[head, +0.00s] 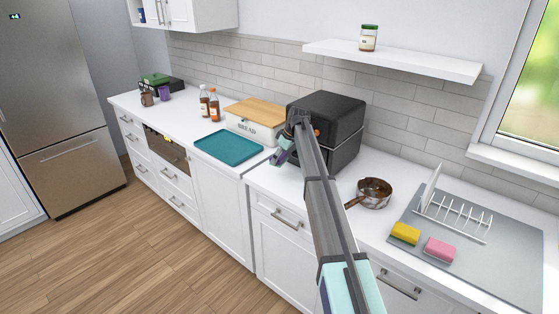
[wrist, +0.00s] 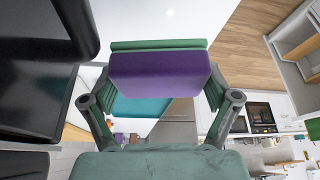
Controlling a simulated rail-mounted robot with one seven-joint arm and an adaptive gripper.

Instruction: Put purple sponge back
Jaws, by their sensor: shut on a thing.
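The purple sponge (wrist: 158,74) with a green layer along one side is between the fingers of my gripper (wrist: 160,88) in the wrist view. My gripper is shut on it and holds it up in the air. In the head view my gripper (head: 281,156) is above the counter, between the teal tray (head: 228,147) and the black appliance (head: 343,145). Only a small purple part shows there, and my arm hides some of the surroundings. A yellow sponge (head: 405,233) and a pink sponge (head: 440,250) lie side by side on the grey mat (head: 485,262) at the right.
A white dish rack (head: 455,219) stands on the mat. A rusty pan (head: 374,193) sits between the appliance and the mat, its handle toward my arm. The bread box (head: 254,120) and two bottles (head: 209,104) stand behind the tray. A shelf (head: 395,62) overhangs the back.

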